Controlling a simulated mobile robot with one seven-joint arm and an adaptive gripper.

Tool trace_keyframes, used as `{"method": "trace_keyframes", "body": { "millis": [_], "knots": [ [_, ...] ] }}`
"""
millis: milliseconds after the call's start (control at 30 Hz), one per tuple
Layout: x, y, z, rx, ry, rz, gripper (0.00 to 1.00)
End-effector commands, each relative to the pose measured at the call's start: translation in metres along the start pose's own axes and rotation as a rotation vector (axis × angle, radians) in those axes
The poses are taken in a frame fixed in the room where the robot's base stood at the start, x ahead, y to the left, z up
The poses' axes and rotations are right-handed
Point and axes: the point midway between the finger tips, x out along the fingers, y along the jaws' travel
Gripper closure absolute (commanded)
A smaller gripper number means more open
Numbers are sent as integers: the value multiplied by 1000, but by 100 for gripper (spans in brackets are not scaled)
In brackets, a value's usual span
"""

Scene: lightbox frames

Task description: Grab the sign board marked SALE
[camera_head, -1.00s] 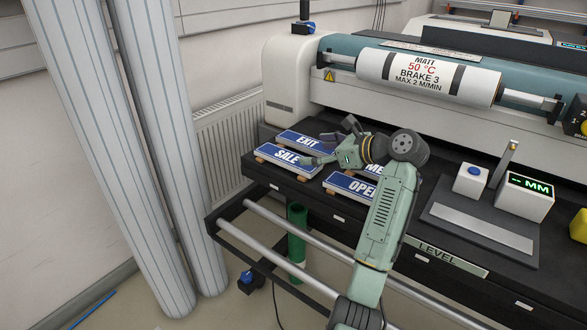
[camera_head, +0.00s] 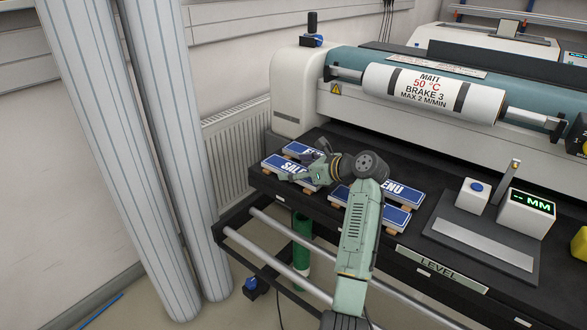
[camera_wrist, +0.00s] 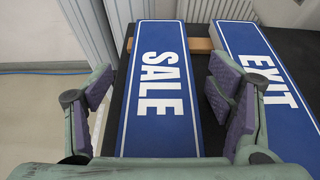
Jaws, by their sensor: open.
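The SALE sign board (camera_head: 276,167) is a blue board with a white border and white letters, lying at the left end of the black bench. In the wrist view the SALE board (camera_wrist: 160,118) runs lengthwise between the two fingers. My gripper (camera_wrist: 163,95) is open, with a purple-padded finger on each side of the board. I see a gap on both sides. In the head view my gripper (camera_head: 300,172) is over the SALE board and hides its right part. The board rests on a wooden strip (camera_wrist: 200,45).
The EXIT board (camera_wrist: 265,75) lies close to the right of SALE in the wrist view. The MENU board (camera_head: 385,190) and another blue board lie to the right on the bench (camera_head: 330,205). A laminator roller (camera_head: 430,93) stands behind. White rolls (camera_head: 160,150) stand at left.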

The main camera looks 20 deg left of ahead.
Motion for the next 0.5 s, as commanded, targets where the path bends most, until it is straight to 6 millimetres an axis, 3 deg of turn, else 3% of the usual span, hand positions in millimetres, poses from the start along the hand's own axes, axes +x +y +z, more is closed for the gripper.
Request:
{"method": "trace_keyframes", "body": {
  "millis": [200, 500],
  "knots": [
    [1, 0, -1, 0, 0, 0, 25],
    [0, 0, 0, 0, 0, 0, 45]
  ]
}}
